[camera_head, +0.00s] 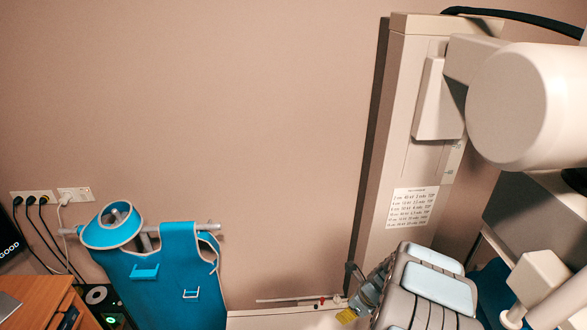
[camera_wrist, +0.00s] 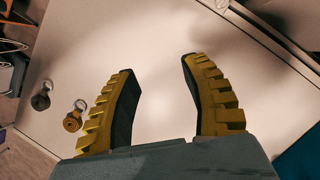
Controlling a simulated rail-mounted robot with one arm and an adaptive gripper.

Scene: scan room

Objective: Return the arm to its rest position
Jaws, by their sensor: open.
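My gripper (camera_wrist: 158,65) shows in the wrist view with its two yellow, ribbed fingers and dark inner pads spread wide apart. Nothing is between them. Behind the fingers lies a pale, flat surface (camera_wrist: 160,100). The fingertips appear apart from it, but the height above it cannot be told. In the head view, grey segments with light blue pads (camera_head: 438,287) and a small yellow part beside them show at the lower right.
Two small ringed objects, one dark (camera_wrist: 41,100) and one brassy (camera_wrist: 72,121), lie on the pale surface. A beige column (camera_head: 415,130) with a large white cylindrical head (camera_head: 530,105) stands at right. A blue apron (camera_head: 170,280) hangs left. The wall between is clear.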

